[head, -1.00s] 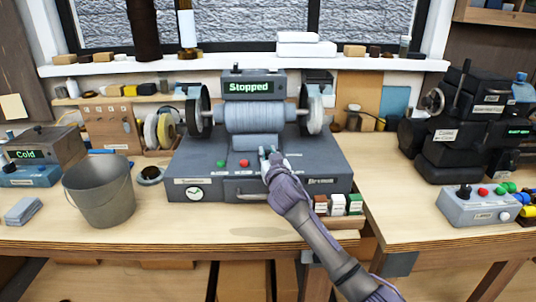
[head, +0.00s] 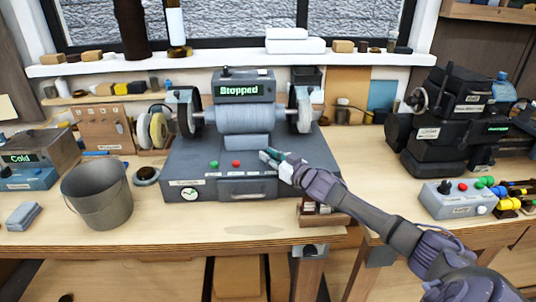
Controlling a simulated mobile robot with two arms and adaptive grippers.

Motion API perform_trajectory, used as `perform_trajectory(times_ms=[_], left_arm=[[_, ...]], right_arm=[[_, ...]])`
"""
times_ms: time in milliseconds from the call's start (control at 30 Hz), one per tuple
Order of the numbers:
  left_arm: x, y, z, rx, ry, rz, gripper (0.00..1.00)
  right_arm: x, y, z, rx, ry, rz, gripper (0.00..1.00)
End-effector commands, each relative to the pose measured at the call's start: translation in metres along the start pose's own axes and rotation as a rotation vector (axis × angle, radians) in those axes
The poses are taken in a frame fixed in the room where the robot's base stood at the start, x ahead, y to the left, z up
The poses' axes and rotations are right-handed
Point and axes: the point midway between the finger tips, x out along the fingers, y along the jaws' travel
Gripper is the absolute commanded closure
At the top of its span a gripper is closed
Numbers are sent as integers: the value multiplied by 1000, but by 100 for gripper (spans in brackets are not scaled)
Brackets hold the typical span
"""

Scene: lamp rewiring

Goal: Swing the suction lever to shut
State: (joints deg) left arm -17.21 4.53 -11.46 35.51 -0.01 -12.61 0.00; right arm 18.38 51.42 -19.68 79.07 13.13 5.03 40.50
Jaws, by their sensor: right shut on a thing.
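My right gripper (head: 272,157) is at the right part of the machine's sloped top, right of the red button (head: 236,164). It is shut on a small part there, which looks like the suction lever; the fingers hide most of it, and its exact position cannot be told. My left gripper is not in view.
A metal bucket (head: 98,196) stands on the bench to the left. A control box (head: 460,203) with coloured knobs and a dark machine (head: 440,145) stand to the right.

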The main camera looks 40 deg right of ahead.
Motion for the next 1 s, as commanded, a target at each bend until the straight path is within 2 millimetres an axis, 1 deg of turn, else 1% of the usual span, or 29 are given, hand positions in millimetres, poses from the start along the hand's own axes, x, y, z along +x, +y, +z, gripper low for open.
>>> perform_trajectory(times_ms=[133, 167, 200, 300, 567, 667, 767, 1000], left_arm=[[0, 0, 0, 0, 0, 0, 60], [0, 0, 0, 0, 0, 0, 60], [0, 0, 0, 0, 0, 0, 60], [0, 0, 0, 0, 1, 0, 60], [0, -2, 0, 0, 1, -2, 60], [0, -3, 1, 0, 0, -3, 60], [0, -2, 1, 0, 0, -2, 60], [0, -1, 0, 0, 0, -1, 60]], right_arm=[[0, 0, 1, 1, -1, 1, 100], [0, 0, 1, 1, -1, 1, 75], [0, 0, 1, 1, -1, 1, 69], [0, 0, 1, 1, -1, 2, 54], [0, 0, 0, 0, -1, 2, 54], [0, 0, -5, -1, 1, 1, 54], [0, 0, -18, -3, 2, 1, 54], [0, 0, -66, -4, 2, 0, 54]])
